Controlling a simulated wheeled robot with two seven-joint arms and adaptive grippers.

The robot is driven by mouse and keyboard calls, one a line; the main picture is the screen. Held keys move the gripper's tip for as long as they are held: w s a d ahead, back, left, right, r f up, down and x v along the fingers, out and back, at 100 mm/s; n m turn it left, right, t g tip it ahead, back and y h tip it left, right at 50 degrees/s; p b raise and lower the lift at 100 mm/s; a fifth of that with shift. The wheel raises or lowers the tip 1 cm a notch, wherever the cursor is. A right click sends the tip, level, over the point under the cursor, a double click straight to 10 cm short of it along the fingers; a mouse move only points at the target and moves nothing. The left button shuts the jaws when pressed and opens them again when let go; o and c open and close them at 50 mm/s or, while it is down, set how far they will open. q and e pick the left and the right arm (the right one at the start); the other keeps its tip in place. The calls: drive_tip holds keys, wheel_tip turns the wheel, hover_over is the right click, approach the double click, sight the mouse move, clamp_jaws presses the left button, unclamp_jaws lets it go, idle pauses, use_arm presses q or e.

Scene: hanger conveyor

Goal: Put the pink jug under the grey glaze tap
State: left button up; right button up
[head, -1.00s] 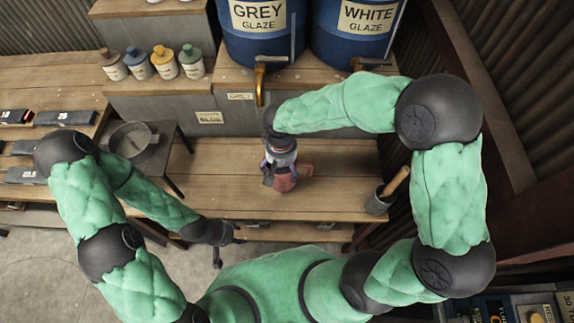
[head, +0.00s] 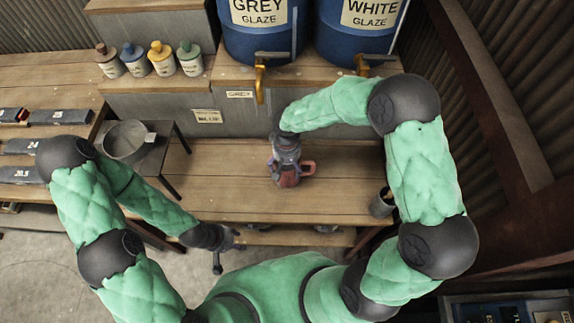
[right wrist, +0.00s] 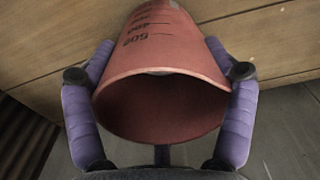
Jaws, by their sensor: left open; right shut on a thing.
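The pink jug (head: 290,176) is in the middle of the head view, over the wooden bench, and looks upright. My right gripper (head: 287,160) is shut on it from above. In the right wrist view the jug (right wrist: 165,60) sits between the purple fingers, its mouth facing the camera and measuring marks on its wall. Whether it touches the bench I cannot tell. The grey glaze tap (head: 260,82) hangs from the blue grey glaze barrel (head: 258,38), behind and a little left of the jug. My left gripper (head: 224,250) is open and empty, low at the bench's front edge.
The white glaze barrel (head: 352,45) with its own tap (head: 363,66) stands on the right. Several glaze bottles (head: 150,60) line the shelf at left. A round pan (head: 127,140) stands left of the bench, and a dark pot (head: 382,203) at right. The bench left of the jug is clear.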

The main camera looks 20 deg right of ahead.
drive_tip(key=shift+r, duration=0.1)
drive_tip(key=o, duration=1.3)
